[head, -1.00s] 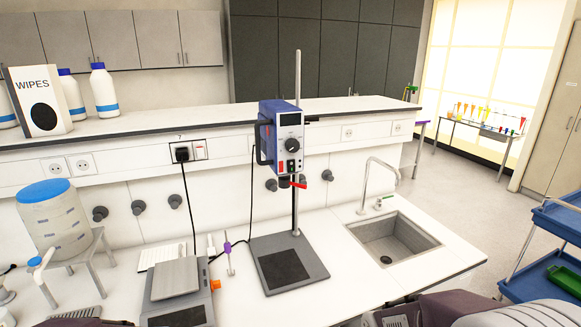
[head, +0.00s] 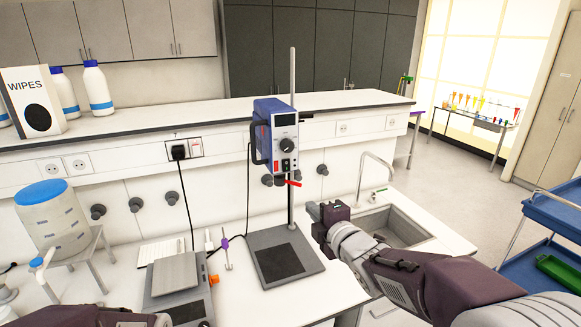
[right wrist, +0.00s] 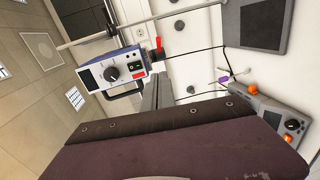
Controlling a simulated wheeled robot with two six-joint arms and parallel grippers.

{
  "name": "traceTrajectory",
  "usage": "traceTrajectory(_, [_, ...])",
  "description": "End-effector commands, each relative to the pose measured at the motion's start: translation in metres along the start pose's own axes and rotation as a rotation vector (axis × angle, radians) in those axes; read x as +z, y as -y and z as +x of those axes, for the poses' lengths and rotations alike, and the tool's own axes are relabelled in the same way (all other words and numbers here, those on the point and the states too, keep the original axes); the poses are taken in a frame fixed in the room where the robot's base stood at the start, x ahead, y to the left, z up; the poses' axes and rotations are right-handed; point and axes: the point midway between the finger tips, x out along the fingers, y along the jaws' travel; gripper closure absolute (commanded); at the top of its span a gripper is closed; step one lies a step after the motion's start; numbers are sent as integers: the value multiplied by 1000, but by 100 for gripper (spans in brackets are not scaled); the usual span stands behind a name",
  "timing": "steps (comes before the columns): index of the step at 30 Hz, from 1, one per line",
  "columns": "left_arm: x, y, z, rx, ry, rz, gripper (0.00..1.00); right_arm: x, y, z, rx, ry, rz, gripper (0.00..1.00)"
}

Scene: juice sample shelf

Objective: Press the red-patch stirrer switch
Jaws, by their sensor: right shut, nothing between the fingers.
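The blue overhead stirrer (head: 276,135) is clamped on an upright rod above a grey stand base (head: 312,262). Its front has a display, a black knob and a black rocker switch (right wrist: 134,67). A red patch (right wrist: 139,74) sits beside the switch in the right wrist view. A red lever (head: 293,183) sticks out below the stirrer. My right gripper (head: 317,217) is shut and empty, to the right of and lower than the stirrer, apart from it. In the right wrist view its fingers (right wrist: 151,93) point toward the stirrer. A dark part of my left arm shows at the bottom left; its gripper is outside the picture.
A sink (head: 408,229) with a tap (head: 377,166) lies behind my right arm. A balance (head: 176,275) and a drum with a blue lid (head: 41,192) stand to the left. A raised shelf (head: 220,119) runs behind. A blue trolley (head: 553,212) stands at the right.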

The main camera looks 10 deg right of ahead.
Motion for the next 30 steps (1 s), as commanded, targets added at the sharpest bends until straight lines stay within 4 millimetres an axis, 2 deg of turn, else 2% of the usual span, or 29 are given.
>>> traceTrajectory(1, [-1,0,-12,0,0,0,64,-4,-26,-2,37,-15,-24,100])
traceTrajectory(3, [-2,0,-21,0,0,0,64,-6,-47,-4,62,-21,-38,100])
traceTrajectory(4, [-2,0,-23,0,0,0,64,-6,-50,-5,64,-20,-38,100])
traceTrajectory(17, [-2,0,-23,0,0,0,64,-5,-48,-2,59,-18,-32,100])
traceTrajectory(20, [-3,-1,-29,0,0,0,64,-6,-50,10,56,-19,-31,100])
traceTrajectory(30, [-7,-1,-63,0,0,0,64,-7,-57,82,56,-18,-30,100])
